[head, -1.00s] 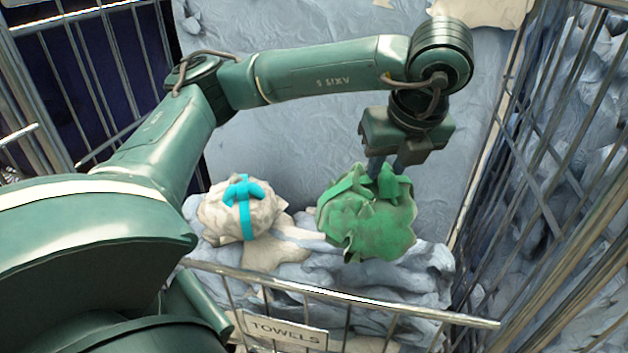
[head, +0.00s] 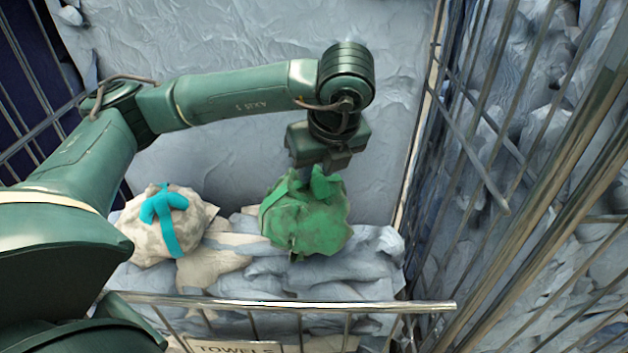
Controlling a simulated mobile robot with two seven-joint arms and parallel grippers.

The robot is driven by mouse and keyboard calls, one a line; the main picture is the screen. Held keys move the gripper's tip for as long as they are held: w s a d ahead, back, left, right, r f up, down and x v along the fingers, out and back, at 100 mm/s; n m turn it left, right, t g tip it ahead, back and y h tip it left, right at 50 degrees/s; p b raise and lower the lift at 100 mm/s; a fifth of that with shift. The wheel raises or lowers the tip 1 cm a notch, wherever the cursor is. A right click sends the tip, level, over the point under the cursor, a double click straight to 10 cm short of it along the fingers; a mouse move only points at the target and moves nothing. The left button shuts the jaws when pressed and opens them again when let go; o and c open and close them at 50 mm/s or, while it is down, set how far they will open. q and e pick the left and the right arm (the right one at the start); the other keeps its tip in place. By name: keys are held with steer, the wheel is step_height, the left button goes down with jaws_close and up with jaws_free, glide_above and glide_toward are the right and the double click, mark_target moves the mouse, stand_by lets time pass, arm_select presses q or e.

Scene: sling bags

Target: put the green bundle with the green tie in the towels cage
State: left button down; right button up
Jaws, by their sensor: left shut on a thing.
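The green bundle (head: 307,222) with its green tie hangs under my left gripper (head: 307,174), which is shut on it at the top. The bundle is over or on the grey-blue cloth in the towels cage (head: 290,304); I cannot tell whether it touches the cloth. The cage's front rail and part of its "TOWELS" sign (head: 236,347) show at the bottom. The gripper's fingertips are mostly hidden by the bundle's folds. My right gripper is not in view.
A cream bundle with a turquoise tie (head: 160,226) lies on the cloth to the left. Grey-blue cloth (head: 340,275) fills the cage around the bundles. A tall barred cage side (head: 520,180) stands at the right, with more grey cloth behind its bars.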

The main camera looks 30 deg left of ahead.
arm_select(q)
step_height(320, 180, down, 3)
steer(key=shift+f, duration=0.2)
steer(key=shift+f, duration=0.15)
steer(key=c, duration=1.1)
jaws_free()
